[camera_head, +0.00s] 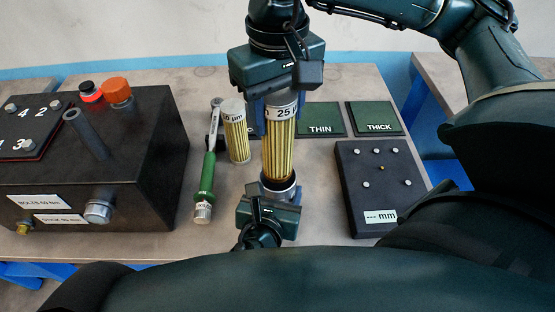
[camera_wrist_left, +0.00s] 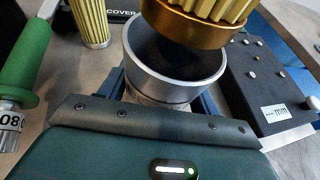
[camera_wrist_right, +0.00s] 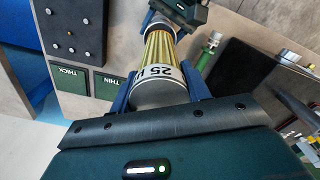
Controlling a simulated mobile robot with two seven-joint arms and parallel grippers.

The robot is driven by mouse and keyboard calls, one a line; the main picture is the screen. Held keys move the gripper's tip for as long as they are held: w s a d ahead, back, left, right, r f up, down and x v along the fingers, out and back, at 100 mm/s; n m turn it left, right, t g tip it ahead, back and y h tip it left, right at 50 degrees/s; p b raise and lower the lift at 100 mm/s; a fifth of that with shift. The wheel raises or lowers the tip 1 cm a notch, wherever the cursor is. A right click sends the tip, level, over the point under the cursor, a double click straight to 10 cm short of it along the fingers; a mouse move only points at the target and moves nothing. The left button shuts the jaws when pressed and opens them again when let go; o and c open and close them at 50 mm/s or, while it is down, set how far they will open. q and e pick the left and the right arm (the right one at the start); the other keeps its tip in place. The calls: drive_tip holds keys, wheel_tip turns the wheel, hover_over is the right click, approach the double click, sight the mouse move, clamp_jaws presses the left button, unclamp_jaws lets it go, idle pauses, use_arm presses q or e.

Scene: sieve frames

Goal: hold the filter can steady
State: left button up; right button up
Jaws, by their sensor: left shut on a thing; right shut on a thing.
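A silver filter can (camera_wrist_left: 185,88) with a dark inside is between the fingers of my left gripper (camera_head: 276,196), which is shut on it. It is open at the top in the left wrist view. A yellow pleated filter (camera_head: 278,145) with a white "25" label hangs above it, its brass-coloured lower end (camera_wrist_left: 195,30) over the can's mouth. Whether that end touches the can or reaches inside I cannot tell. My right gripper (camera_head: 279,108) is shut on the filter's labelled upper end, which shows in the right wrist view (camera_wrist_right: 162,82).
A second yellow filter (camera_head: 236,140) and a green-handled wrench (camera_head: 207,172) are to the left, near a large black box (camera_head: 140,150). Green plates marked THIN (camera_head: 320,127) and THICK (camera_head: 377,118) lie behind. A dark panel marked mm (camera_head: 375,175) is to the right.

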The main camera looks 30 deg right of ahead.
sight(277, 151)
drive_tip(key=shift+f, duration=0.15)
drive_tip(key=shift+f, duration=2.1)
drive_tip(key=shift+f, duration=2.25)
drive_tip(key=shift+f, duration=0.15)
drive_tip(key=shift+f, duration=1.9)
drive_tip(key=o, duration=1.6)
drive_tip(key=shift+c, duration=0.2)
